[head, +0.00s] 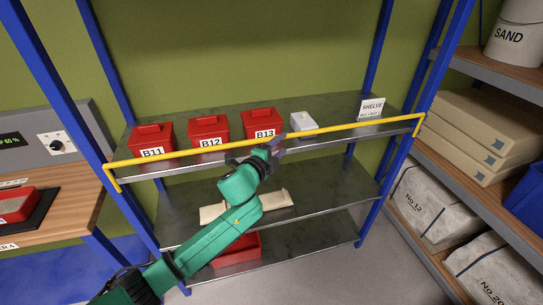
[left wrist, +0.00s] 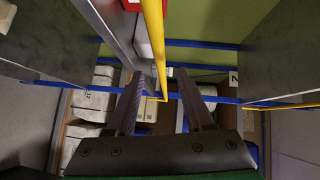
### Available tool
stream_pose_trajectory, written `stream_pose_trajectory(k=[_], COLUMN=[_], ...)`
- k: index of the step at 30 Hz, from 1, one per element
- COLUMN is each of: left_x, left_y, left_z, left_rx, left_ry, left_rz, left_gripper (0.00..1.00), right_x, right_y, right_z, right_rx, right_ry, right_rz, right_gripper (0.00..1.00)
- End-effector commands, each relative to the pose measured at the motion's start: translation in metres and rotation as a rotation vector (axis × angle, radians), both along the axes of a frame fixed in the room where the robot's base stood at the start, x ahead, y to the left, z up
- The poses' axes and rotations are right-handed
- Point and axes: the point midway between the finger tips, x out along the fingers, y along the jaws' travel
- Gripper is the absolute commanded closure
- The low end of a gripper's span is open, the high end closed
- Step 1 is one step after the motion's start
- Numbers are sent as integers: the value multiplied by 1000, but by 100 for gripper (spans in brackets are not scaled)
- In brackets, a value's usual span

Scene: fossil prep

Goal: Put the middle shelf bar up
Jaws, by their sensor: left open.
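The yellow shelf bar (head: 335,128) runs across the front of the upper visible shelf board (head: 345,140), a little above its front edge. Its ends bend down at the blue posts. My left gripper (head: 262,151) is at the front of the shelf, near the middle of the bar, with its fingers open. In the left wrist view the bar (left wrist: 154,45) runs lengthwise between the two open fingers (left wrist: 160,100). I cannot tell whether either finger touches it. The gripper hides a short part of the bar in the head view. My right gripper is not in view.
A pale object (head: 283,201) and a red box (head: 240,250) lie lower. A loaded shelf stands at right.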

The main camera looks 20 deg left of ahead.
Motion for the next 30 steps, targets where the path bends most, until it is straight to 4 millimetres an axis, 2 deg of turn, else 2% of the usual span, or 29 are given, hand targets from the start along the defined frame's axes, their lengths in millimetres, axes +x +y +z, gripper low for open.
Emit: stream_pose_trajectory(k=[3, 6, 9, 23, 26, 29, 30], left_x=[-30, -49, -59, -61, -57, -53, -56], left_y=[6, 9, 10, 12, 23, 48, 61], left_z=[0, 2, 6, 5, -24, -94, -130], left_rx=[4, 2, 2, -2, -37, -117, -160], left_ry=[2, 2, 0, 4, 63, 198, 265], left_rz=[-3, -3, -4, -1, 30, 108, 150], left_gripper=[48, 48, 48, 48, 48, 48, 48], right_x=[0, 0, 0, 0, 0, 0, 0], right_y=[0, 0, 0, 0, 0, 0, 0], right_z=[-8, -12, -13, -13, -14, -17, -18], right_rx=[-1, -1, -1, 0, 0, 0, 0], right_ry=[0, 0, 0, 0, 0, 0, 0], right_rz=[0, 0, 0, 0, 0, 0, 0], right_gripper=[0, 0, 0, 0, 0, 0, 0])
